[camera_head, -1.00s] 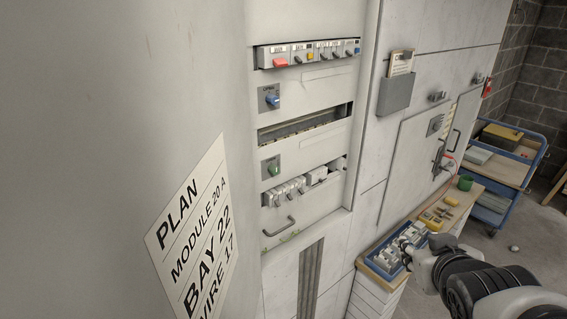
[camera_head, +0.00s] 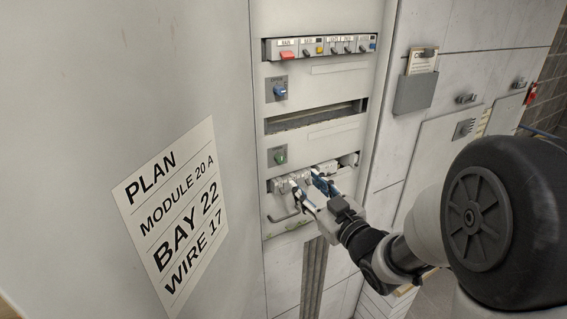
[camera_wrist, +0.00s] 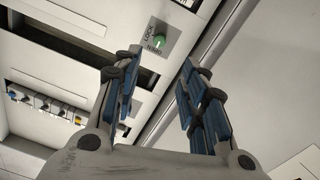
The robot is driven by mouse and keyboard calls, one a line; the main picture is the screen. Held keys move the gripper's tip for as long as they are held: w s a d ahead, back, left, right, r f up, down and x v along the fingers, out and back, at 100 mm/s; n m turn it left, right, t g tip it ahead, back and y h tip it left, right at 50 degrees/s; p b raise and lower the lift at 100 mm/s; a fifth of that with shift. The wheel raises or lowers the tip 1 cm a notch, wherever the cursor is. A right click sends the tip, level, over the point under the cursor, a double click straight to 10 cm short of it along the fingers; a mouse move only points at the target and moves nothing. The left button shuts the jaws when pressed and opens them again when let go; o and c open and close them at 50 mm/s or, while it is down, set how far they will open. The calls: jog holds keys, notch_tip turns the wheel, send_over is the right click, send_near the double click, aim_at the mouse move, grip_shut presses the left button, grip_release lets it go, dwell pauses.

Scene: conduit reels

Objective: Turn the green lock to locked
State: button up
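The green lock (camera_head: 280,156) is a small round knob on a grey square plate, on the tall grey cabinet front below the long slot. My gripper (camera_head: 307,182) is in front of the cabinet, a little below and right of the green lock. In the wrist view my gripper (camera_wrist: 161,58) is open and empty, its blue-padded fingers apart, with the knob seen beyond the gap between the tips.
A blue knob (camera_head: 280,91) sits above the slot (camera_head: 315,117). A row of modules (camera_head: 318,46) is at the top. Lower modules (camera_head: 350,160) and a handle (camera_head: 283,217) are near my gripper. A plan sheet (camera_head: 172,215) hangs left; a grey document holder (camera_head: 415,93) is right.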

aim_at(282, 160)
jog(key=x, duration=1.2)
jog(key=shift+w+a, duration=0.2)
jog(key=shift+w, duration=0.2)
jog(key=shift+c, duration=0.4)
grip_shut()
